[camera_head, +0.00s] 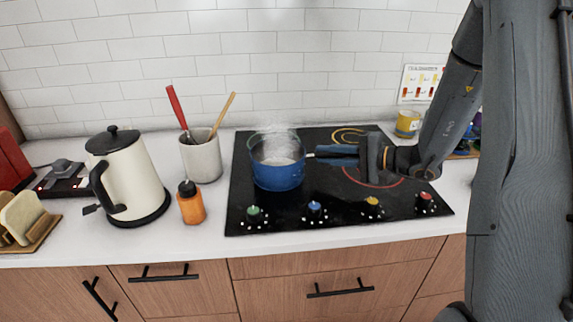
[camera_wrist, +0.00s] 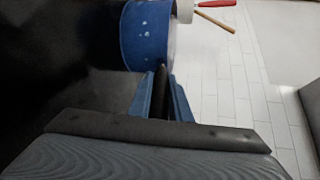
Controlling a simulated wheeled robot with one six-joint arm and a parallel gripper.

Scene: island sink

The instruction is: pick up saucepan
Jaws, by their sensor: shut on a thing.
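The blue saucepan (camera_head: 277,175) is on the left part of the black cooktop (camera_head: 330,215), with pale contents and steam above it. In the wrist view the saucepan (camera_wrist: 147,45) is ahead of the fingers, its dark handle (camera_wrist: 160,90) running back between them. My gripper (camera_head: 335,155) comes in from the right, shut on the handle. The gripper's blue fingertips (camera_wrist: 160,98) show on both sides of the handle. I cannot tell whether the pan's base touches the cooktop.
A cream kettle (camera_head: 128,178), an orange bottle (camera_head: 191,207) and a utensil crock (camera_head: 202,158) stand left of the cooktop. Several coloured knobs line the cooktop's front. A yellow mug (camera_head: 407,124) stands at the back right. The cooktop's right side is clear below my arm.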

